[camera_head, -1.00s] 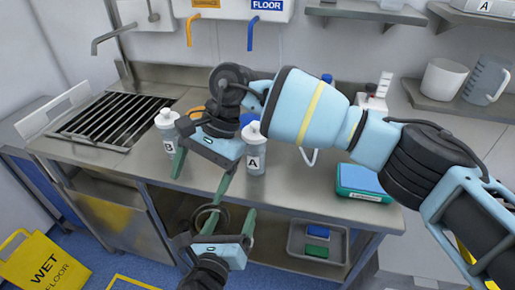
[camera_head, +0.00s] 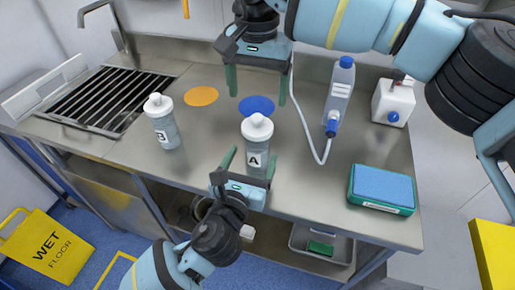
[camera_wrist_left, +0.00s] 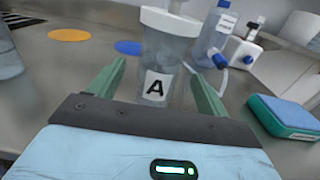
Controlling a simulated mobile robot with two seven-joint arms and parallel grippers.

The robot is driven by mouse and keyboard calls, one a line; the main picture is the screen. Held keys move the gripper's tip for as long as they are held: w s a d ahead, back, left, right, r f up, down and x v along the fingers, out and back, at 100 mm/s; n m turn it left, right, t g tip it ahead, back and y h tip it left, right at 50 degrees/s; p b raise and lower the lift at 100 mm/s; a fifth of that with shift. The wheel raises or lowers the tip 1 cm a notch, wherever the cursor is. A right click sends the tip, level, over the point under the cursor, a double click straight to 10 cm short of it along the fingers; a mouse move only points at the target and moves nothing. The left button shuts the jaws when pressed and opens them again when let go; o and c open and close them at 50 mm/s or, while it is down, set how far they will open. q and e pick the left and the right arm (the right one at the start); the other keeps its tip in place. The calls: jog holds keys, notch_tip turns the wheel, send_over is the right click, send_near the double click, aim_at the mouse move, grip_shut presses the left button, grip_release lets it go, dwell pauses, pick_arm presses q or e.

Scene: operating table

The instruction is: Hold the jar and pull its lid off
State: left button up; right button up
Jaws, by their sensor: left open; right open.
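Jar A (camera_head: 256,160) is a translucent grey jar with a black "A" label, upright near the counter's front edge. Its white knobbed lid (camera_head: 257,127) is on. My left gripper (camera_head: 250,158) is open at the front of jar A; in the left wrist view, jar A (camera_wrist_left: 165,65) stands between and slightly beyond the green fingertips (camera_wrist_left: 157,68). Whether they touch it I cannot tell. My right gripper (camera_head: 258,98) is open and empty, fingers pointing down, above and behind the lid. Jar B (camera_head: 163,124), similar and lidded, stands to the left.
An orange disc (camera_head: 201,95) and a blue disc (camera_head: 257,106) lie on the counter (camera_head: 210,165). A bottle with a blue cap and tube (camera_head: 339,92), a white canister (camera_head: 393,103) and a blue sponge in a teal tray (camera_head: 383,187) are at right. A slatted sink (camera_head: 100,98) is at left.

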aim_at(254, 154)
pick_arm(q)
jog(key=shift+x, duration=2.45)
jog(key=shift+c, duration=0.3)
